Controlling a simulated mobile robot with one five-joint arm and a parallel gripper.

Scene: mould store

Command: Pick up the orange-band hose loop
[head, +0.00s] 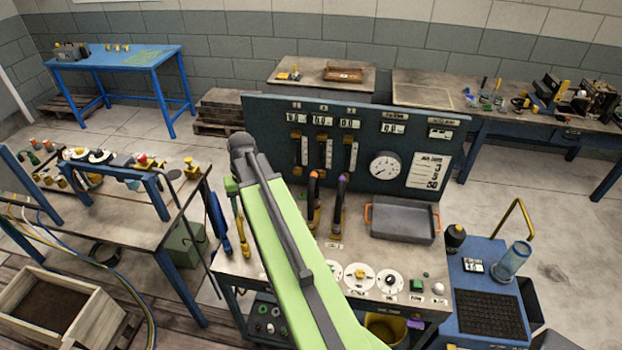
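The orange-band hose loop (312,197) is a dark curved piece with an orange band near its top. It stands upright on the workbench (237,264), in front of the dark gauge panel. A similar dark loop with a purple band (339,208) stands just to its right, with a narrow gap between them. My green arm crosses the middle of the view, to the left of both loops, and hides part of the bench and panel. I cannot make out my gripper or its fingers, so I do not see it touching either loop.
The gauge panel (270,120) rises behind the loops. A grey tray (402,222) with orange handles lies to their right. White dials (358,277) sit at the bench front. A blue cart (480,318) stands at right, a cluttered bench (60,185) at left.

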